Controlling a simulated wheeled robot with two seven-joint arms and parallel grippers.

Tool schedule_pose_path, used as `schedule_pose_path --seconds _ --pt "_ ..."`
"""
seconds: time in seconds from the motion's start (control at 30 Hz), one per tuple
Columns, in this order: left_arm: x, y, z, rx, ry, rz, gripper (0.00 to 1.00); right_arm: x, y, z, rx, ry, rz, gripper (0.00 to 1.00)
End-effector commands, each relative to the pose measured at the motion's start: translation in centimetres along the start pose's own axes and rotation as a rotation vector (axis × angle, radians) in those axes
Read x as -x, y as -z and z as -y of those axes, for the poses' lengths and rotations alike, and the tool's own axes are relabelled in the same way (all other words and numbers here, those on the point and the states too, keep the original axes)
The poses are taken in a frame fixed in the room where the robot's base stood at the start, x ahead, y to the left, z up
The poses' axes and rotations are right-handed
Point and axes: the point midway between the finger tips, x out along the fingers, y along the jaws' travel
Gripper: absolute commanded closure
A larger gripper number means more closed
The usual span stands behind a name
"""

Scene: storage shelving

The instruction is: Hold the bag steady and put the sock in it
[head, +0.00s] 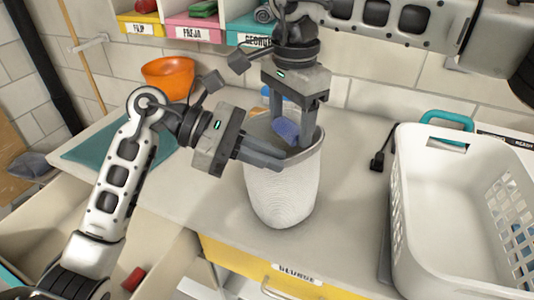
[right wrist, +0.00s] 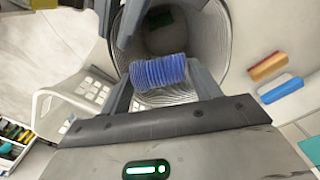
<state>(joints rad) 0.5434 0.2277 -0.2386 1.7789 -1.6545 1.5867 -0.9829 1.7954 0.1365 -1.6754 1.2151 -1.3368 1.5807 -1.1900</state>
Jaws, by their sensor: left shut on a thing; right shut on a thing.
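The bag (head: 283,195) is a tall white ribbed cylinder with a grey rim, standing upright on the counter in the head view. Its open mouth also shows in the right wrist view (right wrist: 215,40). My left gripper (head: 282,160) is shut on the bag's near rim from the left. My right gripper (head: 297,132) points down at the bag's mouth from above and is shut on the blue sock (head: 285,130). The ribbed sock also shows in the right wrist view (right wrist: 158,72), between the fingers and over the opening.
A white laundry basket (head: 440,240) stands to the right on the counter (head: 345,200). An orange bowl (head: 168,77) and a teal mat (head: 85,150) are at left. Labelled bins (head: 195,33) stand at the back. An open drawer (head: 150,270) is below left.

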Motion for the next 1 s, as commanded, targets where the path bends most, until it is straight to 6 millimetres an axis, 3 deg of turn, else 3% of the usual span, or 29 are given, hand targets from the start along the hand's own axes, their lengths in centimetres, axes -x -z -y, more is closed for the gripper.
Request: schedule_pose_path --seconds 0.5,0.87,0.9,0.97,1.0 --pt "-0.1 0.4 0.0 0.008 0.002 -0.007 1.0 -3.6 0.0 0.0 0.0 0.0 0.0 0.59" --pt "-0.1 0.4 0.0 0.008 0.0 -0.007 1.0 -4.0 0.0 -0.1 0.0 -0.002 0.0 0.59" --pt "-0.1 0.4 0.0 0.008 0.0 -0.007 1.0 -4.0 0.0 -0.1 0.0 -0.002 0.0 0.26" --pt "0.0 0.4 0.0 0.009 -0.001 -0.007 1.0 -4.0 0.0 -0.1 0.0 -0.003 0.0 0.12" --pt "0.0 0.4 -0.1 0.009 -0.002 -0.007 1.0 -4.0 0.0 -0.1 0.0 -0.004 0.0 0.12"
